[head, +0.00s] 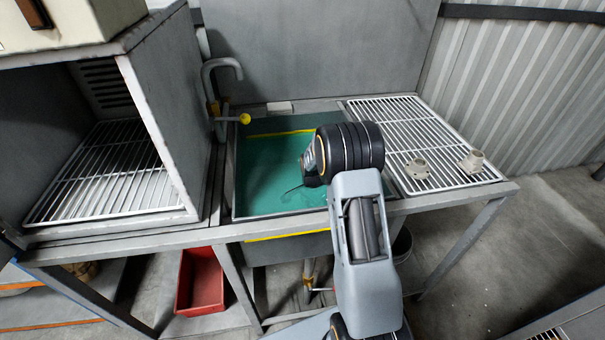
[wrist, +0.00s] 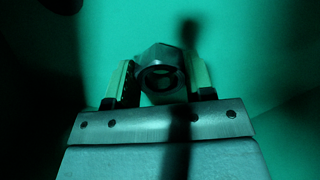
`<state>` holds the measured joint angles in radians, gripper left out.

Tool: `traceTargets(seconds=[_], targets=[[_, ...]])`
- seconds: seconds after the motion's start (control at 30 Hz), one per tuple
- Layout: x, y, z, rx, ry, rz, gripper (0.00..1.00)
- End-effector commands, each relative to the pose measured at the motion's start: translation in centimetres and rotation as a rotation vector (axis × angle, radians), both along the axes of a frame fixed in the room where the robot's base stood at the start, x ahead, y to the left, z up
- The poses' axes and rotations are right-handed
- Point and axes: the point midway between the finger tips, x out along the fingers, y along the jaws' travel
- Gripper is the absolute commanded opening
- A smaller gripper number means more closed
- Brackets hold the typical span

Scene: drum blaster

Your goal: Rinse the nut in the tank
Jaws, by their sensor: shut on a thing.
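The tank (head: 234,200) is a sink-like basin full of green liquid, set in the bench. My gripper (wrist: 162,85) is down in the tank, and the wrist view is tinted green all over. The nut (wrist: 160,62) sits between my two fingers, and the gripper is shut on it. Its hexagonal outline and dark round hole show in the wrist view.
A curved tap (head: 222,64) with a yellow knob stands at the tank's back left. A grey cabinet (head: 172,105) with a wire rack is on the left. A wire rack (head: 400,120) on the right holds a flanged part (head: 417,168) and another fitting (head: 473,162). A red bin (head: 201,280) is below.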

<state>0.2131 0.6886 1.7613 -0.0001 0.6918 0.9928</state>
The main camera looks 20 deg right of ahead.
Motion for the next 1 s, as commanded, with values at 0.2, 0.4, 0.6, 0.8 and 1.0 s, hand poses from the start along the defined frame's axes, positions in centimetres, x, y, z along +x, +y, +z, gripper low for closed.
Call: traceTargets(seconds=[0.2, 0.4, 0.6, 0.8, 1.0], targets=[[0.0, 0.0, 0.5, -0.001, -0.001, 0.0, 0.19], [0.0, 0.0, 1.4, -0.001, -0.001, 0.0, 0.19], [0.0, 0.0, 1.9, 0.0, -0.001, 0.0, 0.19], [0.0, 0.0, 1.8, 0.0, -0.001, 0.0, 0.19], [0.0, 0.0, 1.8, 0.0, -0.001, 0.0, 0.19]])
